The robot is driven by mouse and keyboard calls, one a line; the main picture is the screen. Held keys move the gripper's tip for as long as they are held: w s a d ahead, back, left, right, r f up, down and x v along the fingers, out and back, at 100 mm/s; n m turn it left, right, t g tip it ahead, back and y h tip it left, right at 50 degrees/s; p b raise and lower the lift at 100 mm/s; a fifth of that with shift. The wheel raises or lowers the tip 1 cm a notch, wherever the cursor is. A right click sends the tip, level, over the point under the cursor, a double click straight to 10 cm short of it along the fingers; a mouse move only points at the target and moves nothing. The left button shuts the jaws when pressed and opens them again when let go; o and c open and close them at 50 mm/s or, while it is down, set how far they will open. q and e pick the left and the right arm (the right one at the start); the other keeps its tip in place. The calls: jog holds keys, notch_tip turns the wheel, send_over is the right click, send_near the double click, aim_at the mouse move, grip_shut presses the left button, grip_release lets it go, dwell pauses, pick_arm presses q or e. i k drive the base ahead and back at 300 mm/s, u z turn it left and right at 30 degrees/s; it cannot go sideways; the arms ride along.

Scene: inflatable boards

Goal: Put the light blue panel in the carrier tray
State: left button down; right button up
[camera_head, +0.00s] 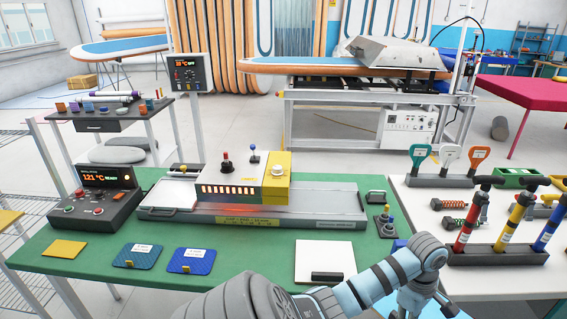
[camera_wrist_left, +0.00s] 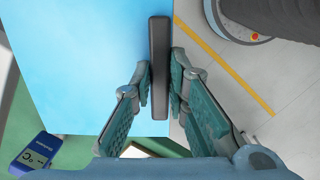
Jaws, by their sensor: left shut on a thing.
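The light blue panel (camera_wrist_left: 80,60) fills the upper left of the left wrist view, with a black bar handle (camera_wrist_left: 160,75) along its right side. My left gripper (camera_wrist_left: 161,85) is shut on this handle, one finger on each side. In the head view my left arm reaches across the bottom to the right. A piece of the light blue panel (camera_head: 403,305) shows below it, mostly hidden, and the fingers are not clear there. A long grey tray (camera_head: 335,205) lies under the yellow-and-white press on the green table; I cannot tell for sure that it is the carrier tray. My right gripper is not in view.
A white panel with a black handle (camera_head: 325,260) lies at the front of the green table (camera_head: 240,258), beside blue pads (camera_head: 192,261) and a yellow pad (camera_head: 64,249). A control box (camera_head: 107,195) stands left. A white table with upright tools (camera_head: 468,215) stands right.

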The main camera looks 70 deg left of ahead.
aim_at(175, 193)
jog(key=z, duration=0.15)
jog(key=k, duration=1.35)
jog(key=u, duration=2.1)
jog(key=i, duration=0.2)
jog(key=u, duration=0.05)
